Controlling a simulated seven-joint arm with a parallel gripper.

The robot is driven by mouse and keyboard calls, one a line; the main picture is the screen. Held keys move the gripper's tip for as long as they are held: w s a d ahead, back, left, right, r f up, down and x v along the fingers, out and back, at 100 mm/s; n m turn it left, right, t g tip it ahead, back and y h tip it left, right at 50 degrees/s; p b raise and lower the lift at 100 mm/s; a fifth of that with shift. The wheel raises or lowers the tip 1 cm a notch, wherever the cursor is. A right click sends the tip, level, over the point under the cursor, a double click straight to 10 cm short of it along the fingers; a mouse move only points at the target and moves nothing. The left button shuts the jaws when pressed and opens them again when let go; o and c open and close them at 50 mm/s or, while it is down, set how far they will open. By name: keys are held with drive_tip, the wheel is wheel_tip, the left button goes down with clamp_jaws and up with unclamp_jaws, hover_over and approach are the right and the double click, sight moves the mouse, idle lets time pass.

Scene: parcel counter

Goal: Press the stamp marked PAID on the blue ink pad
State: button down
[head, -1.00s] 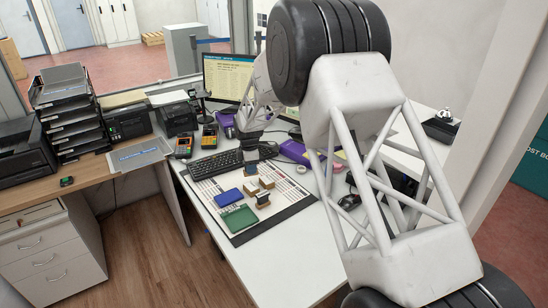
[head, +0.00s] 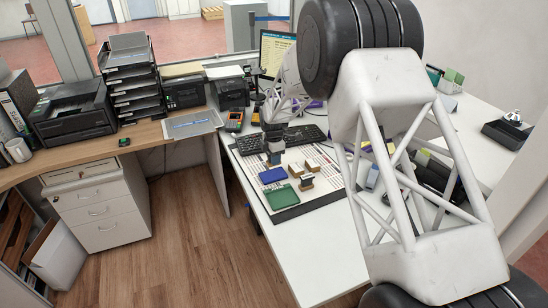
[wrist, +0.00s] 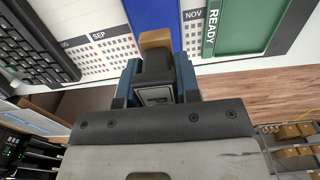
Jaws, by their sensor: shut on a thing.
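The blue ink pad (head: 273,175) lies on the desk mat, left of several stamps; its blue surface also shows in the wrist view (wrist: 153,16). My gripper (head: 273,150) is just behind the pad in the head view. Its blue-grey fingers (wrist: 156,82) are shut on a stamp with a black body and a wooden end (wrist: 156,39). The wooden end points towards the mat and overlaps the pad's edge in the wrist view; I cannot tell whether it touches.
A green pad marked READY (head: 281,197) lies in front of the blue one. Other wooden stamps (head: 306,183) stand right of the pads. A keyboard (head: 302,136) is behind. The white desk front (head: 310,240) is clear.

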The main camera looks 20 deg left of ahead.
sight(274, 176)
drive_tip(key=shift+f, duration=0.1)
drive_tip(key=shift+f, duration=2.65)
drive_tip(key=shift+f, duration=0.3)
drive_tip(key=shift+r, duration=0.1)
drive_tip(key=shift+r, duration=2.95)
